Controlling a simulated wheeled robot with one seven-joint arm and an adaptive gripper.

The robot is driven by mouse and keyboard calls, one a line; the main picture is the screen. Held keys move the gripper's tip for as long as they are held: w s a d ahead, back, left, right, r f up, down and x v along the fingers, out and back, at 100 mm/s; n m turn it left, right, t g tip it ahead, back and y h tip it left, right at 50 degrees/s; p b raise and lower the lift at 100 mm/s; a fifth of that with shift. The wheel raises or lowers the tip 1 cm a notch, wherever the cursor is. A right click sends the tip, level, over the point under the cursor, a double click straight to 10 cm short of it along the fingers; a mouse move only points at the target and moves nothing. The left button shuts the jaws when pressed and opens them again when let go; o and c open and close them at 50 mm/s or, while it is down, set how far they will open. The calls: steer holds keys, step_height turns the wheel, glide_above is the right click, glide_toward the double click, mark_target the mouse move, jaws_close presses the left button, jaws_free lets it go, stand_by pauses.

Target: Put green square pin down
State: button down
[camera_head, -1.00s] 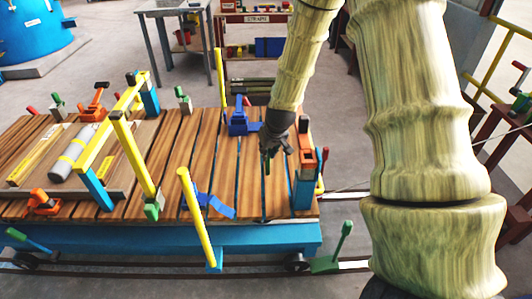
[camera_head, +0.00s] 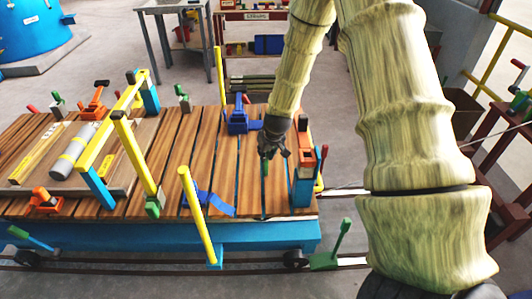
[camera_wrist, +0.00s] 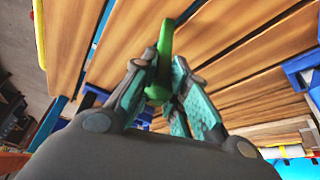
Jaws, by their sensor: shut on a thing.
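The green square pin (camera_wrist: 164,58) is held between the fingers of my gripper (camera_wrist: 158,95) in the wrist view. My gripper (camera_head: 266,158) is shut on it, just above the wooden planks near the right end of the cart. The pin shows in the head view as a small green piece (camera_head: 264,168) below the fingers. The cart's plank deck (camera_head: 175,165) lies beneath it. I cannot tell whether the pin touches the planks.
An orange and blue post (camera_head: 303,180) stands close to the right of my gripper. A blue clamp (camera_head: 238,122) and blue strap (camera_head: 222,204) lie to the left. A yellow bar (camera_head: 200,225) rises at the deck's front edge. Some planks between are bare.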

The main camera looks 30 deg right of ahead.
steer(key=shift+f, duration=0.15)
steer(key=c, duration=1.4)
jaws_free()
steer(key=shift+b+v, duration=0.5)
steer(key=shift+v, duration=5.65)
steer(key=shift+w, duration=0.15)
